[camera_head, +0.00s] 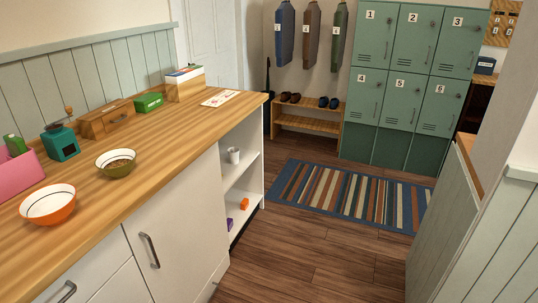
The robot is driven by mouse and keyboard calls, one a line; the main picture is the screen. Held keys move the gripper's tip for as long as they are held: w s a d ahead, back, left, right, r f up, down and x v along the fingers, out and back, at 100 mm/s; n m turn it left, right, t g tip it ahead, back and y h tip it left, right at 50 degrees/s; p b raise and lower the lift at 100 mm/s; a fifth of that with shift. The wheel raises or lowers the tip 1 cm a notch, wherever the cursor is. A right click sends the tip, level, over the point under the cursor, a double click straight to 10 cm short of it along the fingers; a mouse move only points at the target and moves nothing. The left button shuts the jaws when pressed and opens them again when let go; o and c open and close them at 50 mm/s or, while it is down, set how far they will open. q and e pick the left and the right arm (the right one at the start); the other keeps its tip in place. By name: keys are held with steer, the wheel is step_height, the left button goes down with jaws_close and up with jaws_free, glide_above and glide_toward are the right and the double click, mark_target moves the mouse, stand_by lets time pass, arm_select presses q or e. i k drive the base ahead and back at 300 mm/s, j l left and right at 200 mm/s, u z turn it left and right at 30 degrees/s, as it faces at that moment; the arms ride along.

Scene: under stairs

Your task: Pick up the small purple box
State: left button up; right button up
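A small purple box (229,224) sits on the lowest visible shelf of the white open shelf unit at the end of the counter. It is partly hidden by the cabinet's side edge, so only a part of it shows. A small orange item (244,203) lies on the same shelf, behind it and to the right. Neither of my grippers is in view.
A white cup (234,155) stands on the middle shelf. Wood floor (310,255) and a striped rug (345,196) lie open before the green lockers (405,75).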

mark_target(230, 223)
steer(key=i+z, duration=0.5)
steer(key=i, duration=0.55)
steer(key=i+u, duration=0.1)
steer(key=i, duration=0.6)
steer(key=i+l+u, duration=0.1)
steer(key=i, duration=0.6)
steer(key=i+l+u, duration=0.15)
steer(key=i+u, duration=0.3)
steer(key=i+l+u, duration=0.25)
steer(key=u, duration=0.2)
steer(key=i+l+u, duration=0.6)
steer(key=l+u, duration=0.3)
steer(key=i+l+u, duration=0.15)
steer(key=l+u, duration=0.75)
steer(key=l, duration=0.25)
steer(key=l+u, duration=0.1)
steer(key=l, duration=0.35)
